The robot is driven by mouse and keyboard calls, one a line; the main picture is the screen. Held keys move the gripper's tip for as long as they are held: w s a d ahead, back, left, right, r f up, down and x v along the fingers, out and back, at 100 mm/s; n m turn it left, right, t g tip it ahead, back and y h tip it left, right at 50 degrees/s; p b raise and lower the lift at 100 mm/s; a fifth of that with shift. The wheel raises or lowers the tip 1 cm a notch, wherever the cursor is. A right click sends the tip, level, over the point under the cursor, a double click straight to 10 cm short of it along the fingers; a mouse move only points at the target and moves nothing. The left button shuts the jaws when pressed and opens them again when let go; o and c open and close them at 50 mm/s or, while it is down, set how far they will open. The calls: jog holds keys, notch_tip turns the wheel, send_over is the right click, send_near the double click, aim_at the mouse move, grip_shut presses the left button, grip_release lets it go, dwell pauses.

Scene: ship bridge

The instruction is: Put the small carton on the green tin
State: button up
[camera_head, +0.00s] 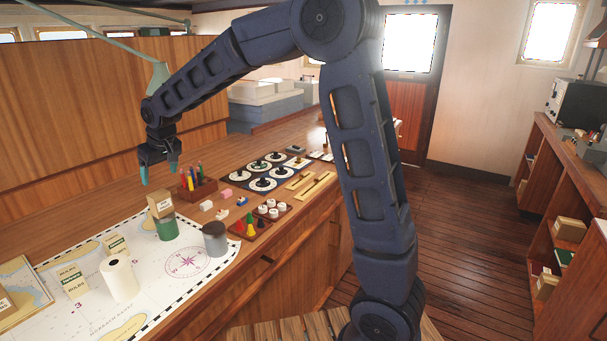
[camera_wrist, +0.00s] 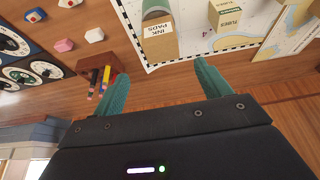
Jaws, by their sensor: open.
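My gripper (camera_head: 158,173) is open and empty, above and behind the carton in the head view. In the wrist view its teal fingers (camera_wrist: 160,70) are apart, with the carton just beyond their tips and clear of them.
A wooden pen holder (camera_head: 198,188) with coloured pens is close to the right of my gripper. Dial panels (camera_head: 265,170) lie farther right.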

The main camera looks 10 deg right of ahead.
jog(key=s+d+r+m, duration=0.1)
jog(key=d+r, duration=0.1)
jog(key=d, duration=0.8)
jog(key=s+d+r+m+t+h, duration=0.1)
jog(key=d+r+m, duration=0.15)
jog(key=d, duration=0.75)
jog(key=s+d+r+m, duration=0.1)
jog(key=d+r, duration=0.2)
jog(key=d, duration=0.6)
jog(key=s+d+f+m+h, duration=0.1)
jog(key=s+d+f+m, duration=0.1)
jog(key=s+d, duration=0.8)
jog(key=s+d+f+m+h, duration=0.1)
jog(key=s+d+f+m, duration=0.1)
jog(key=s+d, duration=0.7)
jog(key=d, duration=0.3)
jog(key=shift+s+d+f, duration=0.15)
jog(key=shift+s+f, duration=0.2)
